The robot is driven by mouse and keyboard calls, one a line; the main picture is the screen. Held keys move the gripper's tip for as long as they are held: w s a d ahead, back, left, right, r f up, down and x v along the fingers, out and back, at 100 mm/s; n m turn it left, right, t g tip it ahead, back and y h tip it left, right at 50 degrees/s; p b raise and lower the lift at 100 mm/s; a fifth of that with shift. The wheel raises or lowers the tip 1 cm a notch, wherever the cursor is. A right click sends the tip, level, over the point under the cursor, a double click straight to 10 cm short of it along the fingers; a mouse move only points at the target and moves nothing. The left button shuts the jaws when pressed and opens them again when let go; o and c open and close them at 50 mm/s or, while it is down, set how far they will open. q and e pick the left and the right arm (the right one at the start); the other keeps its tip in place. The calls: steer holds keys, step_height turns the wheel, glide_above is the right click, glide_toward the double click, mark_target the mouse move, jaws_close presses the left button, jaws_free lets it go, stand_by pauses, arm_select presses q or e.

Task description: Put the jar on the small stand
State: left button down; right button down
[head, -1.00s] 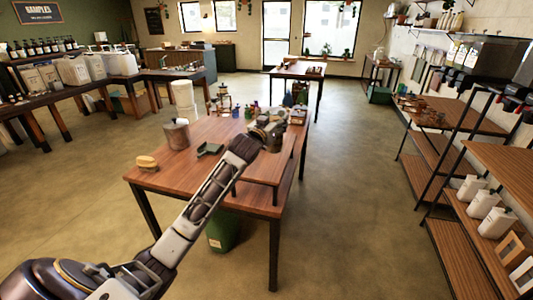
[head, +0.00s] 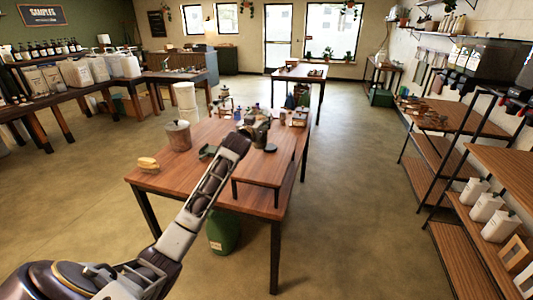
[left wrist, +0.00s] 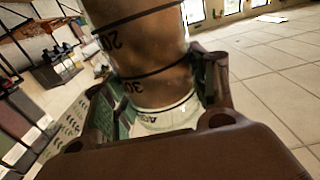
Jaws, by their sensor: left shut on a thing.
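The jar (left wrist: 155,75) is a brownish, see-through cylinder with dark bands and printed numbers, filling the middle of the left wrist view. My left gripper (left wrist: 165,110) is shut on it, with a finger on each side. In the head view my left gripper (head: 258,132) is above the far left part of the small stand, and the jar is mostly hidden by it. The small stand (head: 262,172) is a low wooden riser on dark legs at the table's right side. Whether the jar touches anything below cannot be told. My right gripper is not in view.
A dark round disc (head: 270,148) lies on the stand, just right of the gripper. Several small bottles and containers crowd the far end.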

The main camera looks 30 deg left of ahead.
arm_select(q)
step_height(320, 180, down, 4)
steer(key=shift+r, duration=0.1)
steer(key=shift+f, duration=0.45)
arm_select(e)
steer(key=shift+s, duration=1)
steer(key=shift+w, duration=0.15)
